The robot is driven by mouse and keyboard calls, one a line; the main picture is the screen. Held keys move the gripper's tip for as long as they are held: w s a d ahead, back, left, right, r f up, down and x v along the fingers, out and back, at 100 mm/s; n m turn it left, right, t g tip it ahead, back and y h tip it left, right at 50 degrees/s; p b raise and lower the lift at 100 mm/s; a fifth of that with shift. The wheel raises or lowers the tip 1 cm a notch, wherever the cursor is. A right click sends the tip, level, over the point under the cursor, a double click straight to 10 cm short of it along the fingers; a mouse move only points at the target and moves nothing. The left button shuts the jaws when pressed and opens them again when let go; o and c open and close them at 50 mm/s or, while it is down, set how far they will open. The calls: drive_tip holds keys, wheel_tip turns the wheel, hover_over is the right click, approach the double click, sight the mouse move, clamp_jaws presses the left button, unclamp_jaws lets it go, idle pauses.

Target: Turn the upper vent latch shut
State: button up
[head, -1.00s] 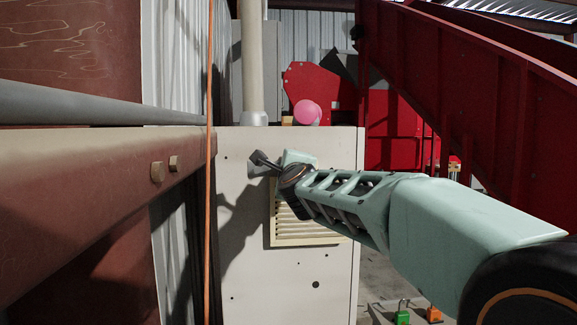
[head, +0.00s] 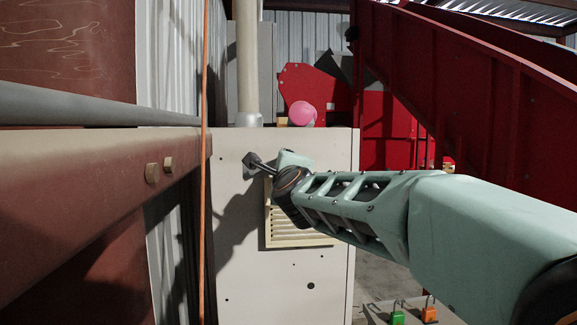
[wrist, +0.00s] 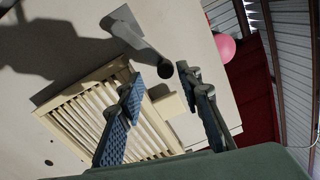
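The upper vent latch is a grey lever on a plate, on the pale cabinet face at the vent's upper left corner. It shows in the wrist view (wrist: 136,40) and the head view (head: 251,163). Its dark rounded end points out toward my gripper (wrist: 160,76). My gripper is open, with its two blue-padded fingers apart. In the wrist view the lever's end appears between the fingertips; contact cannot be told. The cream slatted vent (wrist: 83,113) lies behind the fingers.
A rusty red beam (head: 90,210) and an orange vertical cord (head: 204,190) stand on the left. A pink ball (head: 302,113) sits on top of the cabinet (head: 230,260). A red conveyor frame (head: 470,110) rises at right. Green (head: 398,317) and orange (head: 429,313) padlocks lie low.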

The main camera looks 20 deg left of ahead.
drive_tip(key=shift+v, duration=2.45)
drive_tip(key=shift+a+r, duration=0.1)
drive_tip(key=shift+r, duration=0.05)
drive_tip(key=shift+a+r, duration=0.1)
drive_tip(key=shift+r, duration=0.2)
drive_tip(key=c, duration=0.5)
drive_tip(key=r+n+p, duration=0.1)
drive_tip(key=a+r+n+g+p, duration=0.1)
drive_tip(key=r+p, duration=0.1)
drive_tip(key=w+r+n+g+y+p, duration=0.1)
drive_tip(key=n+p, duration=0.1)
drive_tip(key=shift+w+a+r, duration=0.1)
drive_tip(key=shift+a+r, duration=0.05)
drive_tip(key=shift+r, duration=0.2)
clamp_jaws()
drive_tip(key=d+r+n+g+h+p, duration=0.2)
drive_tip(key=d+r+n+g+p, duration=0.6)
drive_tip(key=n+p, duration=0.7)
drive_tip(key=shift+t, duration=0.3)
drive_tip(key=shift+s+f+p+x, duration=0.2)
drive_tip(key=shift+p+x, duration=0.25)
drive_tip(key=shift+x, duration=1.7)
drive_tip(key=shift+s+f+p+x, duration=0.1)
drive_tip(key=shift+s+p+x, duration=0.25)
drive_tip(key=shift+x, duration=1.85)
drive_tip(key=shift+s+f+p+x, duration=0.15)
drive_tip(key=shift+p+x, duration=0.35)
drive_tip(key=shift+x, duration=1.65)
